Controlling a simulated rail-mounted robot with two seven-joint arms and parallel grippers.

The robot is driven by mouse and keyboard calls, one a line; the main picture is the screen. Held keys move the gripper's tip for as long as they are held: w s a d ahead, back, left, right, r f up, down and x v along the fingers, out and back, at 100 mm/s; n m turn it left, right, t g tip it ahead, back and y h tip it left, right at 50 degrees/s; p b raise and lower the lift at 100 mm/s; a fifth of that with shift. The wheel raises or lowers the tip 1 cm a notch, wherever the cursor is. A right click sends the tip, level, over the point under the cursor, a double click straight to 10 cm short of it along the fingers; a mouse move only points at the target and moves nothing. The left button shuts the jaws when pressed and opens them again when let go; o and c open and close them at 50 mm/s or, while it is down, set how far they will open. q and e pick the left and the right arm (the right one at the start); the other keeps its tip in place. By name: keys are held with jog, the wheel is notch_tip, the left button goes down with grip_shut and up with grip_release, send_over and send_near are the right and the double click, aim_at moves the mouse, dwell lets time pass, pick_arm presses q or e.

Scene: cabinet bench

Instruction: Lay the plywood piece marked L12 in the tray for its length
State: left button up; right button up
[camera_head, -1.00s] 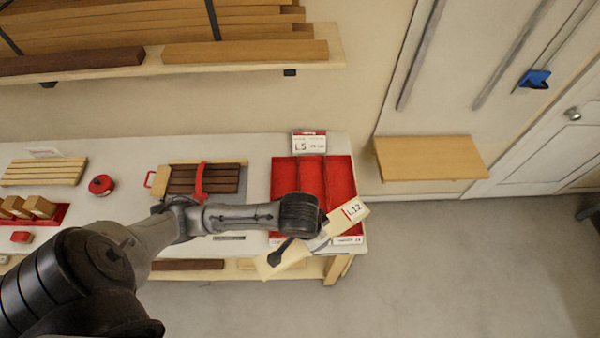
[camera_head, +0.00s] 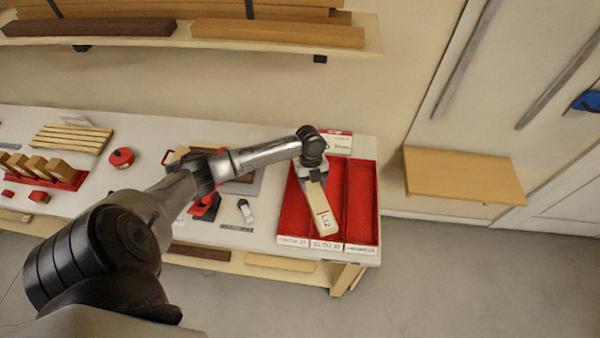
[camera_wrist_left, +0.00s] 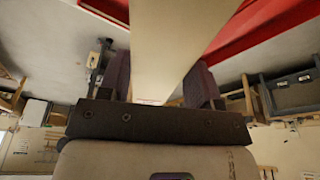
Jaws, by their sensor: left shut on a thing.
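The plywood piece marked L12 (camera_head: 322,207) is pale, flat and long, with a red line beside its mark. My left gripper (camera_head: 314,174) is shut on its far end, and the marked end points toward the bench front. The piece is over the left and middle part of the red tray (camera_head: 361,205), covering some of the divider between them. I cannot tell whether it touches the tray floor. In the left wrist view the piece (camera_wrist_left: 180,40) runs between the fingers (camera_wrist_left: 160,85), with red tray behind it. My right gripper is not in view.
The tray has three long compartments with white labels (camera_head: 326,245) along its front; the right one looks empty. A sign (camera_head: 338,143) stands behind it. Left on the bench are a red tape measure (camera_head: 121,157), wood blocks (camera_head: 35,165) and pale strips (camera_head: 72,138).

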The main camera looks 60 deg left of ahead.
pick_arm(q)
jog(key=a+f+m, duration=0.1)
jog(key=a, duration=0.1)
jog(key=a+f+m+b, duration=0.1)
jog(key=a+m, duration=0.1)
jog(key=a, duration=0.1)
jog(key=a+m+g, duration=0.1)
jog(key=a+m, duration=0.1)
jog(key=a, duration=0.1)
jog(key=shift+w+a+f+y+b, duration=0.1)
jog(key=shift+f+y+b, duration=0.2)
jog(key=shift+f+b, duration=0.1)
jog(key=shift+w+a+f+b+x, duration=0.1)
jog(key=shift+w+a+b+x, duration=0.15)
jog(key=shift+b+x, duration=1.2)
jog(key=shift+w+a+f+b+x, duration=0.1)
jog(key=shift+w+a+b+x, duration=0.2)
jog(key=shift+b+x, duration=1.15)
jog(key=shift+w+a+f+b+x, duration=0.1)
jog(key=shift+a+b+x, duration=0.25)
jog(key=shift+b+x, duration=1.1)
jog(key=shift+f, duration=0.7)
jog(key=o, duration=1.1)
jog(key=shift+c, duration=0.4)
jog(key=shift+c, duration=0.3)
